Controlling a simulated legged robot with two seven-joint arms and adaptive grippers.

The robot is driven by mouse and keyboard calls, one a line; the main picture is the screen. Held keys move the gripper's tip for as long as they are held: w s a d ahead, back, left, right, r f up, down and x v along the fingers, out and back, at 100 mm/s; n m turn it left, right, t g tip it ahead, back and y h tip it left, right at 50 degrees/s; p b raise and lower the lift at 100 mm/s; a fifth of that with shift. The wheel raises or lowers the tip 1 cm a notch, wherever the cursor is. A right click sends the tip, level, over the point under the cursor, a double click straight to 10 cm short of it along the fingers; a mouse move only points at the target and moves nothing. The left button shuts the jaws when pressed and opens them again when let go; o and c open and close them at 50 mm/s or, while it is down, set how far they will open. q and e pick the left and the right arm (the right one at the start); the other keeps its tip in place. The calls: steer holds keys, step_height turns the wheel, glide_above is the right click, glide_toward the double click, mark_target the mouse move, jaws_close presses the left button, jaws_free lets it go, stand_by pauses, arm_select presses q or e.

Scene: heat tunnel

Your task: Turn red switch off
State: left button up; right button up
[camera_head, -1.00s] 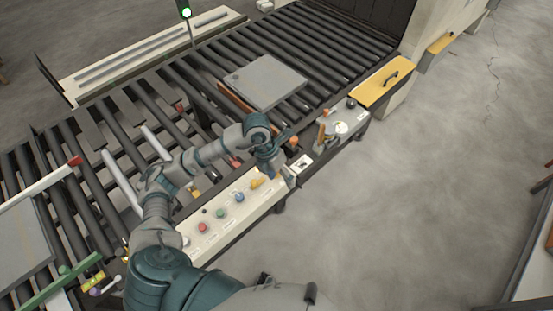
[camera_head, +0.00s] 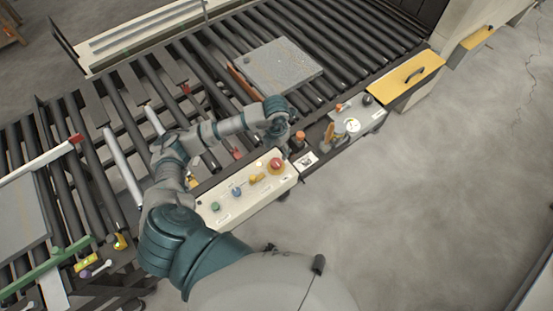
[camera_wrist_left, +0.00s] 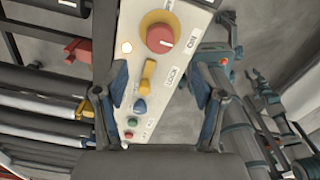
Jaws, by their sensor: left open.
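The red switch (camera_head: 276,164) is a round red knob on a yellow ring at the right end of a cream control panel (camera_head: 208,214). In the left wrist view the red switch (camera_wrist_left: 160,38) shows large near the top, with a white mark on its face. My left gripper (camera_head: 282,147) is close to the panel's right end, by the knob, and its fingers are partly hidden in the head view. In the left wrist view my left gripper (camera_wrist_left: 165,100) has its two fingers apart with nothing between them gripped. The knob lies beyond the fingertips, apart from them. My right gripper is not visible.
The panel also has a yellow handle (camera_wrist_left: 148,76), a blue button (camera_wrist_left: 139,105) and a green button (camera_wrist_left: 132,121). Behind it is a roller conveyor with a grey plate (camera_head: 284,64). A second panel with a gauge (camera_head: 352,125) stands to the right. Open floor lies at right.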

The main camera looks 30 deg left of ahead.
mark_target(276, 161)
arm_select(q)
step_height(276, 161, down, 8)
steer(key=shift+r, duration=0.1)
steer(key=shift+f, duration=0.45)
steer(key=shift+c, duration=0.5)
steer(key=c, duration=1)
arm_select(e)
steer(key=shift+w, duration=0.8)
